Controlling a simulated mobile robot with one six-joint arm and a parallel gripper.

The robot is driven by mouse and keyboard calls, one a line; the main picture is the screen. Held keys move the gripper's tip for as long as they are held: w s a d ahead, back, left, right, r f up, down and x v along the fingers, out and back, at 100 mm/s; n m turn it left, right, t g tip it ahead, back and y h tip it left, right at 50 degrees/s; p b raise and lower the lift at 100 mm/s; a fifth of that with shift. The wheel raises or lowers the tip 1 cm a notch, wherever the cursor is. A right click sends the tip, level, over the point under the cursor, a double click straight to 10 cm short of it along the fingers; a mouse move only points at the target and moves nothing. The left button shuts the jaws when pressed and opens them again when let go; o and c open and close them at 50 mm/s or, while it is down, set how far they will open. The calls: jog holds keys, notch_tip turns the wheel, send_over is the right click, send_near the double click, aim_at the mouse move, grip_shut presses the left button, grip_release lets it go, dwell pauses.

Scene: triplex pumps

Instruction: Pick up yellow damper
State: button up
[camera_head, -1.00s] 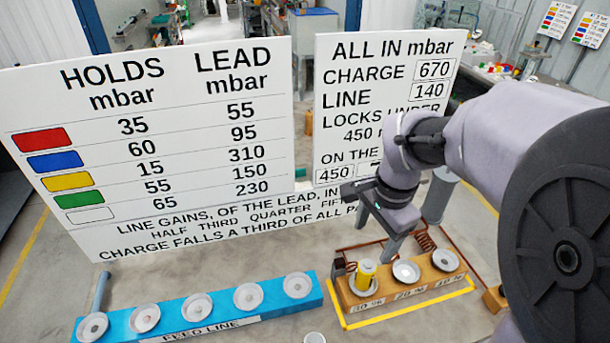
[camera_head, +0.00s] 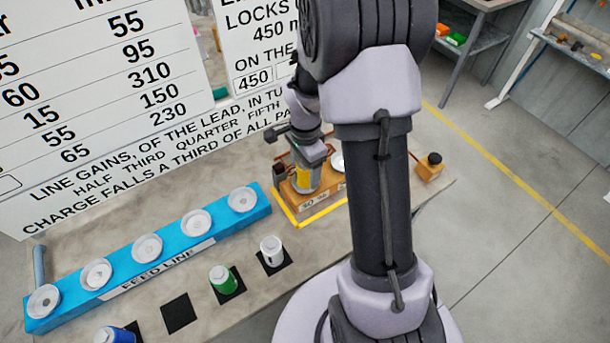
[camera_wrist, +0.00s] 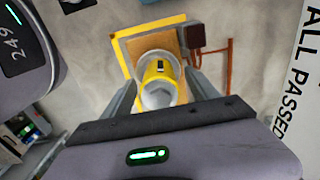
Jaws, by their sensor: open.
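The yellow damper (camera_head: 303,178) sits in a dish at the near-left end of the wooden block (camera_head: 326,197), partly hidden by my gripper (camera_head: 309,172) in the head view. In the wrist view the yellow damper (camera_wrist: 160,72) shows between the two fingers of my gripper (camera_wrist: 162,84), one on each side. The jaws are open, with gaps between fingers and damper. Whether either finger touches it is not clear.
A blue feed line rail (camera_head: 178,244) with several white dishes lies to the left. A white damper (camera_head: 272,250), a green damper (camera_head: 223,280) and a blue damper (camera_head: 113,336) stand in front. One black square (camera_head: 179,312) is empty. Large signboards (camera_head: 110,100) stand behind.

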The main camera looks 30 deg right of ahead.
jog(key=shift+f, duration=0.35)
jog(key=shift+r, duration=0.1)
grip_shut()
